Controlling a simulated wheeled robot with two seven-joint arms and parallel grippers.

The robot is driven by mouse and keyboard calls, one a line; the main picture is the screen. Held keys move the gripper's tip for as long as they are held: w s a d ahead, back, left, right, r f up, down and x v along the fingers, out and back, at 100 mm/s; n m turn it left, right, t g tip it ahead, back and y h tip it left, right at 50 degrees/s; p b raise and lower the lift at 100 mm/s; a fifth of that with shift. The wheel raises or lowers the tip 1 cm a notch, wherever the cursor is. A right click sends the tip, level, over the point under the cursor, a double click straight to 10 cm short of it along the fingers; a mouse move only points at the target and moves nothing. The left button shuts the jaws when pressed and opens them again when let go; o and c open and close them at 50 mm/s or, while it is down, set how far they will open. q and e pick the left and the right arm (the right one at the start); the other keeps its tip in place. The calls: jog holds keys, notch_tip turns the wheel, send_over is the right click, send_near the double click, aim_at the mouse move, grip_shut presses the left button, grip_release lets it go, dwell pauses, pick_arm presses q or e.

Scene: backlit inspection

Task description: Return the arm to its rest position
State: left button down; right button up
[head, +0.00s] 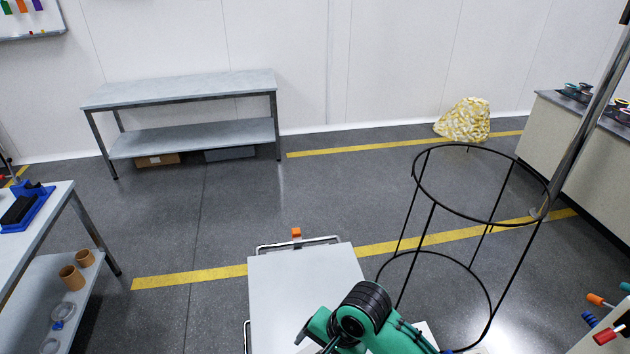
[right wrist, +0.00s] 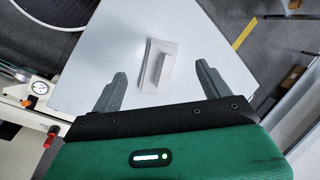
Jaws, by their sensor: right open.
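My right arm (head: 362,318), green with black joints, comes in at the bottom of the head view over a white-topped surface (head: 300,285). Its gripper cannot be made out there. In the right wrist view my right gripper (right wrist: 161,69) is open, with its two grey fingers wide apart. A small pale block-like object (right wrist: 158,66) lies on a white surface (right wrist: 110,50) and shows between the fingers. Nothing is seen held in the fingers. My left gripper is not in view.
A black wire hoop frame (head: 432,215) stands right of the white top. A grey bench (head: 180,90) is at the back wall. A table (head: 45,225) with a blue holder is at left, a counter (head: 580,130) at right. The floor between is mostly clear.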

jog(key=s+d+f+n+t+h, duration=0.2)
jog(key=s+d+n, duration=0.2)
jog(key=s+d, duration=0.5)
jog(key=s+d+f+n+t+h, duration=0.15)
jog(key=s+d+n, duration=0.3)
jog(key=d, duration=0.85)
notch_tip(320, 180, down, 32)
jog(key=g, duration=0.2)
jog(key=s+d+f+g, duration=0.1)
jog(key=s+d+f, duration=0.2)
jog(key=s+f, duration=1.6)
jog(key=shift+s+f+h+b, duration=0.35)
jog(key=shift+s+f+b, duration=0.05)
jog(key=shift+s+b, duration=0.1)
